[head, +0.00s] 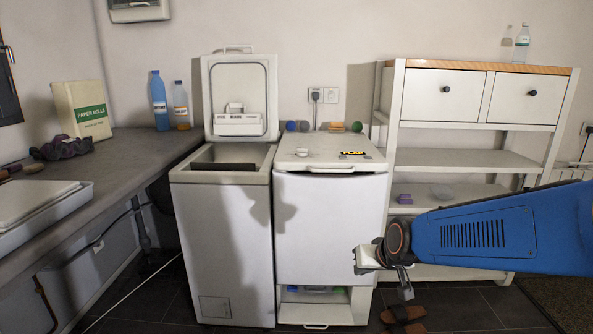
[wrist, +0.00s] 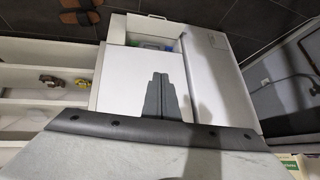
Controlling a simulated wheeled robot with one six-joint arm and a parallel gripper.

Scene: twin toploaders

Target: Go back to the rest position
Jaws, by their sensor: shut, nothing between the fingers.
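My blue arm reaches in from the right of the head view. My gripper (head: 405,289) hangs at its end, in front of the shelf unit and beside the right toploader. In the wrist view my gripper (wrist: 158,80) has its dark fingers together, with nothing between them. The left toploader (head: 222,240) stands with its lid (head: 240,95) raised and its tub opening showing. The right toploader (head: 328,225) has its lid down, with a black and yellow label on top. The wrist view looks at the machines upside down, and the right toploader's front (wrist: 125,78) is behind the fingers.
A white shelf unit (head: 475,160) with two drawers stands at the right, partly hidden by my arm. A grey counter (head: 130,165) runs along the left with bottles and a paper rolls box (head: 82,110). Brown sandals (head: 403,315) lie on the dark floor below my gripper.

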